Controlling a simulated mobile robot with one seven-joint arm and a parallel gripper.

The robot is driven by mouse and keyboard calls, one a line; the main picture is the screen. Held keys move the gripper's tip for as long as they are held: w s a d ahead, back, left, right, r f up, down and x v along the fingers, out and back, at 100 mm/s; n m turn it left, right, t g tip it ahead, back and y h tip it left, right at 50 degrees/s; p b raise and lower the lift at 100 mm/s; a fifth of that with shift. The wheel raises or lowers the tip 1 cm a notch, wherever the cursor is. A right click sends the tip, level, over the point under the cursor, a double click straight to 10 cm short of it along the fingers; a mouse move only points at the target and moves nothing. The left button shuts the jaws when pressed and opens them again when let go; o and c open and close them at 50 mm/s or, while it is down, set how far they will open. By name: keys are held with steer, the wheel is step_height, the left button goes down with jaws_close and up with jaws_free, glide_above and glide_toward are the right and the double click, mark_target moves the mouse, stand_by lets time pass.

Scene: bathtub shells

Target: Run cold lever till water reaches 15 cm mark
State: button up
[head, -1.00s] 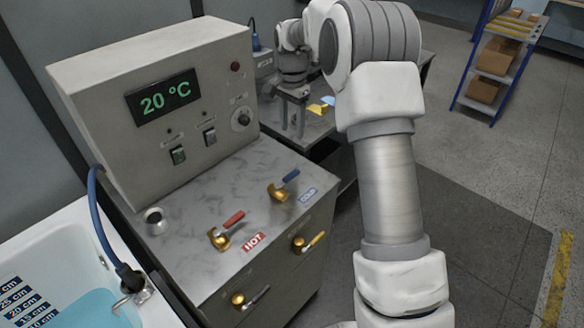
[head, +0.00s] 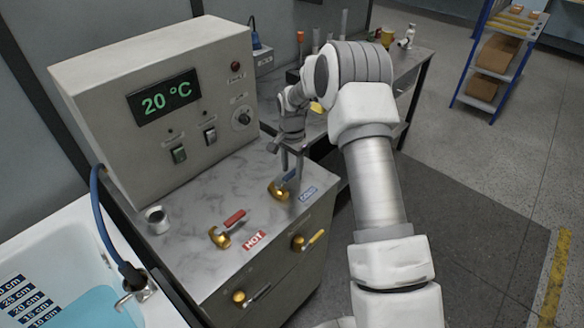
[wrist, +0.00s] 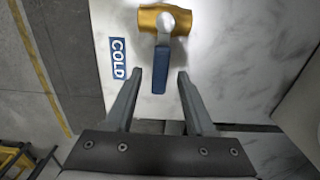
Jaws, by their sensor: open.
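The cold lever has a brass body (head: 278,193) and a blue handle (wrist: 159,78), beside a blue COLD label (wrist: 118,58). My gripper (head: 292,172) is over the lever in the head view. In the wrist view my gripper (wrist: 156,78) is open, with one finger on each side of the blue handle's end and gaps on both sides. In the head view my fingers partly hide the handle. The bathtub (head: 45,243) at lower left holds blue water (head: 88,306). Its depth scale (head: 24,299) shows a 15 cm label close to the water's edge; the exact level is unclear.
The hot lever with a red handle (head: 234,218) stands left of the cold one. Two more brass valves, one with a yellow handle (head: 313,240), are on the cabinet front. The control box display (head: 164,97) reads 20 °C. A blue hose (head: 101,225) runs to the tub.

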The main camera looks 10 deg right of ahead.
jaws_close()
stand_by(1.4)
